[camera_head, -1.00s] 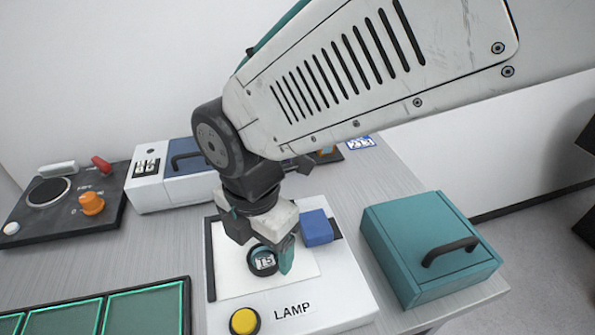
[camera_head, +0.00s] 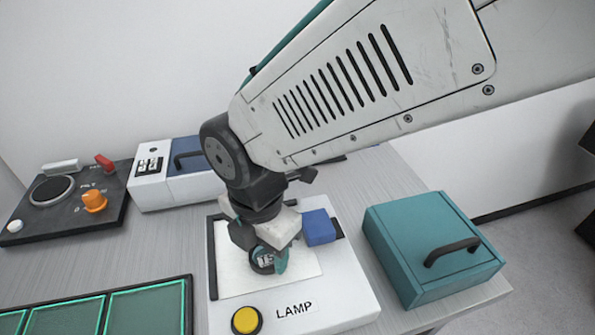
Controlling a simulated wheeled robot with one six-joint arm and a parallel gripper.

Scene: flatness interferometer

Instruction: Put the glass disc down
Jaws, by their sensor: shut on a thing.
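The glass disc (camera_head: 264,261) is a small dark-rimmed round piece with a pale label that seems to read "T5". It is over the white plate (camera_head: 236,275) of the lamp unit (camera_head: 345,295). My gripper (camera_head: 268,258) points down over the plate and is shut on the disc. A teal finger shows on the disc's right side; the other finger is mostly hidden. I cannot tell whether the disc touches the plate.
The lamp unit has a yellow button (camera_head: 246,320) at its front and a blue block (camera_head: 319,228) at its right. A teal box (camera_head: 415,235) with a dark handle stands to the right. Green-edged trays (camera_head: 145,308) lie front left. A black control panel (camera_head: 65,200) and a white-and-blue box (camera_head: 160,187) stand behind.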

